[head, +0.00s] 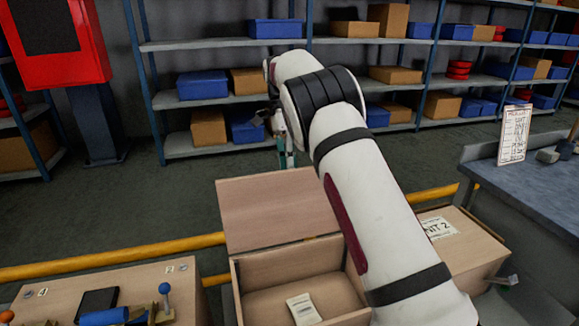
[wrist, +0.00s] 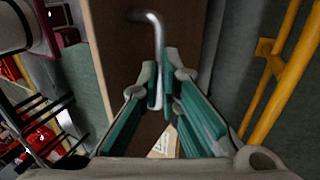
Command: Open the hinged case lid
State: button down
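The wooden case (head: 285,268) stands in front of me, and its hinged lid (head: 270,208) is raised, standing up at the back and showing its broad face. A pale paper label (head: 304,309) lies inside the case. My gripper (head: 287,157) is at the lid's top edge, partly hidden behind my arm. In the wrist view, the bent metal handle (wrist: 151,22) runs down between the fingertips of my gripper (wrist: 160,85), which are closed in around it. The brown lid (wrist: 110,50) fills the middle behind the handle. My arm hides the case's right side.
A wooden panel (head: 150,275) with knobs is at the left. A box marked with a "2" label (head: 462,245) is at the right, beside a workbench (head: 535,190). A yellow rail (head: 110,257) runs behind. Shelves stand farther back across open floor.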

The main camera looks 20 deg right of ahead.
jog(key=shift+a+f, duration=0.1)
jog(key=shift+f, duration=1)
jog(key=c, duration=1.6)
grip_release()
jog(key=shift+f, duration=0.1)
